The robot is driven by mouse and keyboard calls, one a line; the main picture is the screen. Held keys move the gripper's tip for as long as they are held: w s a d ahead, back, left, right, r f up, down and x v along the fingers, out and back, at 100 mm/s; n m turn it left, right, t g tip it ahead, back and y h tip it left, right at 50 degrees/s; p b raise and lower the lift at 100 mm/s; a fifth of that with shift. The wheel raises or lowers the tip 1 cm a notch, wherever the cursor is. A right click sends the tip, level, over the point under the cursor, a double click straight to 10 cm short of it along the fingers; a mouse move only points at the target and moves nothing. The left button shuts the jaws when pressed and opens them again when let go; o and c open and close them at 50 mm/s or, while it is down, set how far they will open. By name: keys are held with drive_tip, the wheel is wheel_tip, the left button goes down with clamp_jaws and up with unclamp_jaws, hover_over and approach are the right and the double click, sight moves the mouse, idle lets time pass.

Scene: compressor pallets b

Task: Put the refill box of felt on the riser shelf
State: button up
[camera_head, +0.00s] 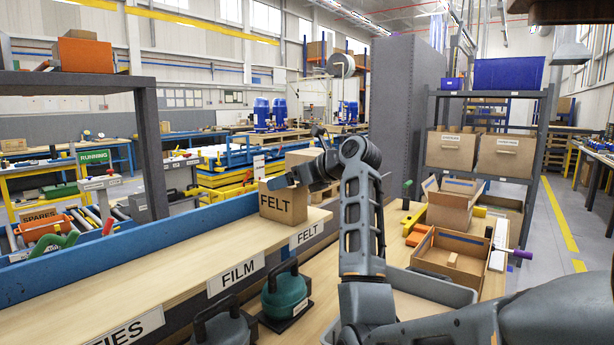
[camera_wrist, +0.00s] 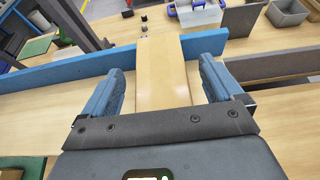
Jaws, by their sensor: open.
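The refill box of felt (camera_head: 284,207) is a brown carton marked FELT. It sits upright on the riser shelf (camera_head: 190,262), behind the shelf-edge FELT label (camera_head: 307,235). My gripper (camera_head: 296,178) is at the box's top, partly hiding its upper edge. In the wrist view, my gripper's two blue fingers (camera_wrist: 160,85) are spread wide. A pale tan surface (camera_wrist: 163,78), seemingly the box, lies between them, with a gap on each side.
A blue rail (camera_head: 130,250) runs along the shelf's back. Another carton (camera_head: 303,157) shows behind the gripper. Green-and-black tools (camera_head: 286,294) stand below the shelf front. An open carton (camera_head: 450,258) and a grey bin (camera_head: 430,288) are at the right. The shelf by FILM is clear.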

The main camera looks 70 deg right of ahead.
drive_tip(key=b+v, duration=0.1)
drive_tip(key=v, duration=1)
drive_tip(key=shift+f, duration=0.1)
